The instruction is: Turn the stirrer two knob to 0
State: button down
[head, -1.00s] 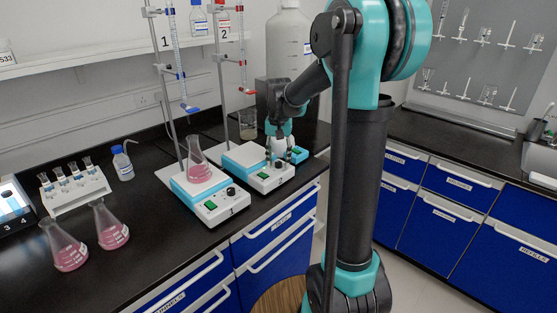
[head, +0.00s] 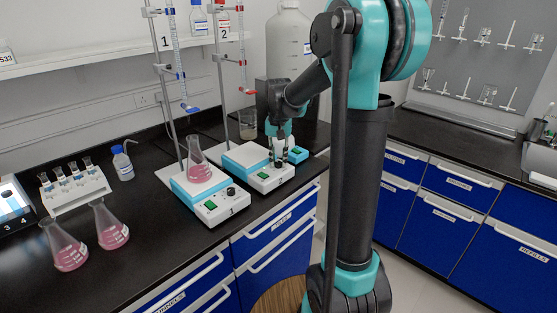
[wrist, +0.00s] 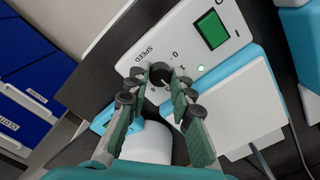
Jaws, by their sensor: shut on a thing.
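Stirrer two (head: 240,158) is a white and blue hotplate stirrer on the black bench, marked 2. In the wrist view its white control panel (wrist: 190,42) fills the upper middle. Its black round knob (wrist: 160,72) stands by the word SPEED, with a 0 printed close by on the side toward the green switch (wrist: 211,29). My gripper (wrist: 161,76) has its green-grey fingers closed around the knob, one on each side. In the head view my gripper (head: 279,160) points down at the panel and hides the knob. The knob's pointer is too small to read surely.
Stirrer one (head: 205,205) stands left of stirrer two, with a flask of pink liquid (head: 198,172) on it. Burette stands rise behind both. Two more pink flasks (head: 112,232) stand further left.

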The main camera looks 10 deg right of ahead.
aim_at(279, 163)
jog(key=n, duration=0.9)
jog(key=shift+n, duration=0.4)
jog(key=n, duration=0.5)
jog(key=shift+n, duration=2.4)
jog(key=c, duration=1.3)
grip_release()
notch_tip(279, 163, up, 12)
